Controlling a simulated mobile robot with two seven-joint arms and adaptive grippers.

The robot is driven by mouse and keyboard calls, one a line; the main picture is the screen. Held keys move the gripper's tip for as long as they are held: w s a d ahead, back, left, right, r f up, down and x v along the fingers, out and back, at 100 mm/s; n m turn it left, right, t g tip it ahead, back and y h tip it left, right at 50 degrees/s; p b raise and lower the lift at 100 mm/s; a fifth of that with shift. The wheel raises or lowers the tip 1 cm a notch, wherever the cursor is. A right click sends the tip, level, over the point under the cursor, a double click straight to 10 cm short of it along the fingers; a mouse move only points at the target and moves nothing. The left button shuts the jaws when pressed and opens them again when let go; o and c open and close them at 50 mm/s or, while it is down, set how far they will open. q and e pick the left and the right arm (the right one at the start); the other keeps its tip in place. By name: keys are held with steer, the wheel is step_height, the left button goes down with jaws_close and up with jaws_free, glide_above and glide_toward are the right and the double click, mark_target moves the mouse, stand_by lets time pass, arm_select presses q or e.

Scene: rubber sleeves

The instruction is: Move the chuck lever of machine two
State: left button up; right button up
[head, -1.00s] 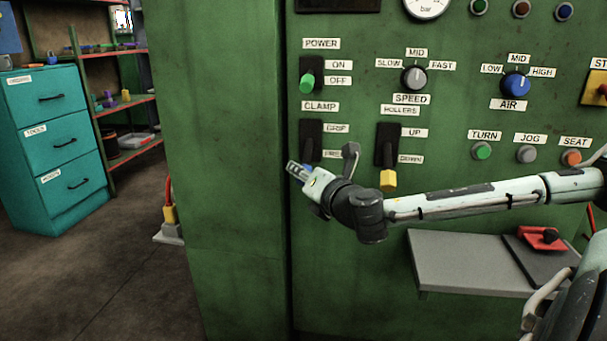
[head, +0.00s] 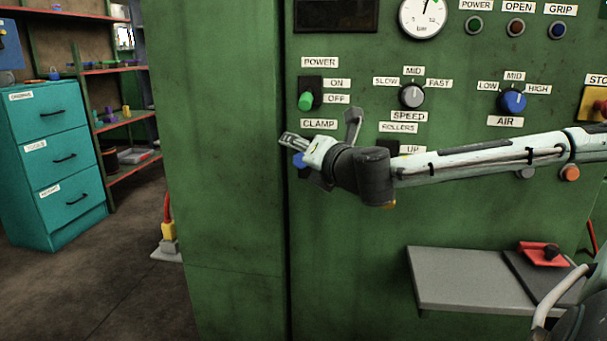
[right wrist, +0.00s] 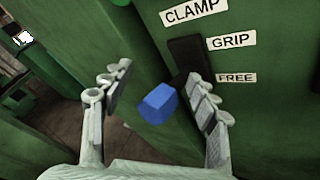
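The lever labelled CLAMP has a blue handle (right wrist: 157,103) and a dark slot plate (right wrist: 190,60) with GRIP above FREE. In the head view the handle (head: 299,160) shows only in part behind my right gripper (head: 290,143); most of the plate is hidden. In the right wrist view my right gripper (right wrist: 160,98) is open, its fingers on either side of the blue handle with gaps to both. I cannot tell exactly where the lever stands between GRIP and FREE. No chuck label is seen. My left gripper is not in view.
A green-handled POWER lever (head: 306,101) is just above. The ROLLERS lever is mostly hidden behind my right arm. SPEED (head: 411,96) and AIR (head: 513,101) knobs are to the right. A grey shelf (head: 455,280) juts out below. Teal drawers (head: 55,155) stand far left.

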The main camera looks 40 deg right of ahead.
steer(key=shift+a+r, duration=0.15)
steer(key=shift+r, duration=0.6)
steer(key=shift+w, duration=0.1)
steer(key=shift+s+r+p, duration=0.3)
steer(key=shift+r+p, duration=0.1)
steer(key=shift+r, duration=0.1)
steer(key=shift+s+r+p, duration=0.25)
steer(key=shift+r+p, duration=0.15)
steer(key=shift+r, duration=0.05)
steer(key=shift+s+d+r+p, duration=0.3)
steer(key=shift+s+r+p, duration=0.2)
steer(key=shift+p, duration=0.05)
steer(key=s+r+p, duration=0.1)
steer(key=r, duration=0.1)
steer(key=s+r+p, duration=0.1)
steer(key=s+r, duration=0.1)
steer(key=shift+s+d+p, duration=0.15)
steer(key=shift+d+p, duration=0.15)
steer(key=shift+d, duration=0.1)
steer(key=shift+f, duration=0.1)
